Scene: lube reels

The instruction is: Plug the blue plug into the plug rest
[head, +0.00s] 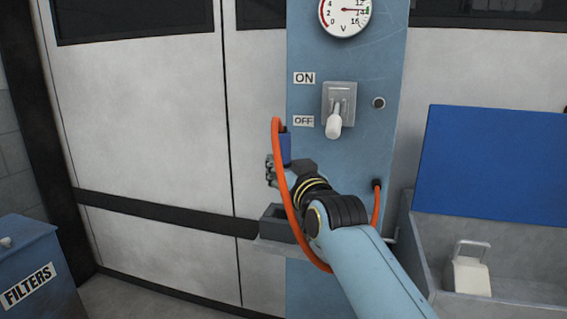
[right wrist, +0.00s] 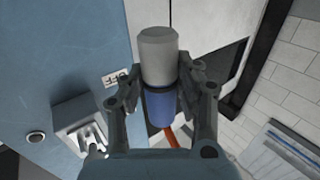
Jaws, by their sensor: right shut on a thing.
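The blue plug (head: 285,149) is upright in my right gripper (head: 277,172), in front of the blue panel's left edge. An orange cable (head: 277,138) loops from its top. In the right wrist view the plug's blue body (right wrist: 159,108) and grey end (right wrist: 158,58) sit between the fingers of my right gripper (right wrist: 160,82), which is shut on it. In the head view the grey end is hidden by the gripper. A grey open-topped box, apparently the plug rest (head: 272,224), stands below the gripper, partly covered by my right arm. My left gripper is not in view.
The blue panel (head: 388,90) carries a gauge (head: 345,14), a lever switch (head: 335,122) with its handle down by OFF, and a cable outlet (head: 377,184). A grey bin with a blue lid (head: 490,165) stands at right, a FILTERS box (head: 25,265) at lower left.

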